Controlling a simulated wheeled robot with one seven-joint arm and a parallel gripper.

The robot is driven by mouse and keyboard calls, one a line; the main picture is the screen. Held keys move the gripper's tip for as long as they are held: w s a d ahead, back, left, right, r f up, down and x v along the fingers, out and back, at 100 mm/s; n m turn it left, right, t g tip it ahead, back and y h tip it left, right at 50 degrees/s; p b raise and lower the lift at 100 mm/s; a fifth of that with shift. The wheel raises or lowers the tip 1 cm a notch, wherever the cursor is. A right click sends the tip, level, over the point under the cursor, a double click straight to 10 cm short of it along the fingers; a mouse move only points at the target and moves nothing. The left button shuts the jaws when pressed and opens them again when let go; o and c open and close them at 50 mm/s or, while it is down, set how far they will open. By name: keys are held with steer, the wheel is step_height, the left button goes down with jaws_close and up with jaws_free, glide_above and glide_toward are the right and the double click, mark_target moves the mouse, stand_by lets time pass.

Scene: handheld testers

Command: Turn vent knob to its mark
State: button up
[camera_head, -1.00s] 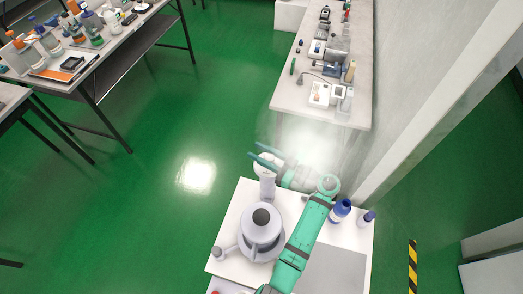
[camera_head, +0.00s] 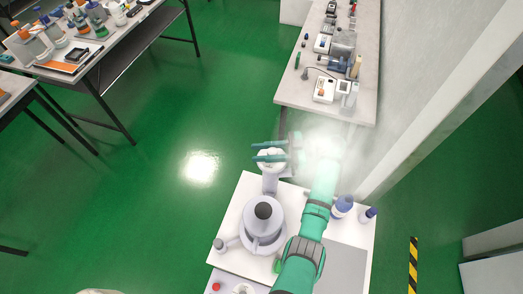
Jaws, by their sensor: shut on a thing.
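A grey instrument (camera_head: 263,232) with a black round cap (camera_head: 263,211) stands on a white table. A pale upright arm (camera_head: 270,184) rises from its far side and ends in a small whitish knob (camera_head: 272,161). My gripper (camera_head: 268,151), with two teal fingers pointing left, is at that far end. Its fingers appear shut on the knob, one on the far side and one on the near side. The contact is small in view, and the knob is partly hidden by the near finger. I cannot make out a mark or a pointer on the knob.
A blue-capped bottle (camera_head: 343,205) and a smaller bottle (camera_head: 367,214) stand right of my arm. A bench with testers (camera_head: 353,100) and a wall are beyond; green floor lies open at left.

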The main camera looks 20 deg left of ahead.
steer(key=shift+s+d+f+n+g+h, duration=0.1)
steer(key=shift+s+n+g+h, duration=0.1)
steer(key=shift+n+g+h, duration=0.55)
steer(key=shift+s+d+r+n+g+h, duration=0.2)
steer(key=shift+n+g, duration=0.3)
steer(key=shift+g, duration=0.4)
steer(key=shift+s+d+f+n+g+h, duration=0.1)
steer(key=shift+s+f+n+g+h, duration=0.1)
steer(key=shift+n+g+h, duration=0.55)
steer(key=shift+s+n+g+h, duration=0.2)
steer(key=shift+n+g+h, duration=0.15)
steer(key=shift+g, duration=0.35)
steer(key=o, duration=1)
steer(key=shift+o, duration=0.2)
steer(key=shift+w, duration=0.1)
